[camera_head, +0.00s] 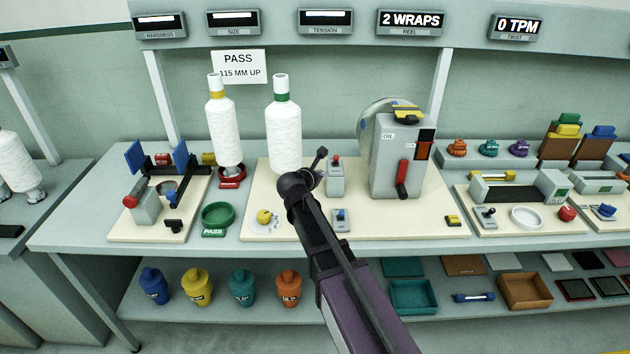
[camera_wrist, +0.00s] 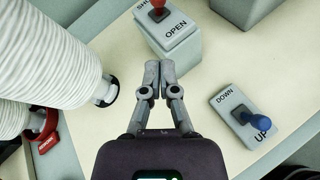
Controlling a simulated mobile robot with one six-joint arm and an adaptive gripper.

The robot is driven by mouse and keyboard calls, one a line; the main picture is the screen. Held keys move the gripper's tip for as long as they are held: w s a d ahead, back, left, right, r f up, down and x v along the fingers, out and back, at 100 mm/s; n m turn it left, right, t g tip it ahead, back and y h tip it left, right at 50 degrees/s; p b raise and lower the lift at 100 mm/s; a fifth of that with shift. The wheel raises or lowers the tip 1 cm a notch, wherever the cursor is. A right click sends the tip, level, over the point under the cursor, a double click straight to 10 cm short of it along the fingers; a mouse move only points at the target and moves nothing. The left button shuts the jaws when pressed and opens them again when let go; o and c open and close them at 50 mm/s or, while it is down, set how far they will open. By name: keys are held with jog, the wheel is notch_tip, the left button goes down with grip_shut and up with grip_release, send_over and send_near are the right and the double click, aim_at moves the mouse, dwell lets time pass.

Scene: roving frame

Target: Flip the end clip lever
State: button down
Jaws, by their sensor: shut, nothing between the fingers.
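A grey box with a red-knobbed lever (camera_head: 336,163) stands on the cream board right of my gripper (camera_head: 320,153). In the wrist view the red knob (camera_wrist: 158,12) rises from a plate reading OPEN, with a partly cut-off word starting "SH". No label names it as the end clip lever, and its lean is unclear. A blue lever (camera_head: 341,216) stands nearer the front edge; in the wrist view its blue handle (camera_wrist: 246,116) lies towards UP, away from DOWN. My gripper (camera_wrist: 159,68) is shut and empty, its fingertips just short of the red lever's box, apparently apart from it.
A white thread bobbin (camera_head: 283,135) stands upright just left of my gripper; it also fills the left of the wrist view (camera_wrist: 45,55). A reel machine (camera_head: 395,165) with a red crank (camera_head: 402,178) stands to the right. The board's front is mostly clear.

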aim_at(330, 173)
jog(key=shift+w+d+r+p, duration=0.1)
jog(key=shift+w+d, duration=0.5)
jog(key=shift+w, duration=0.25)
jog(key=shift+w+d+p, duration=0.15)
jog(key=shift+w+d, duration=0.5)
jog(key=shift+w, duration=0.15)
jog(key=shift+w+d+r+p, duration=0.1)
jog(key=shift+w+d, duration=0.5)
jog(key=shift+w, duration=0.25)
jog(key=shift+a, duration=0.25)
jog(key=shift+w+r+g+p, duration=0.1)
jog(key=shift+r+g+p, duration=0.05)
jog(key=shift+g+p, duration=0.2)
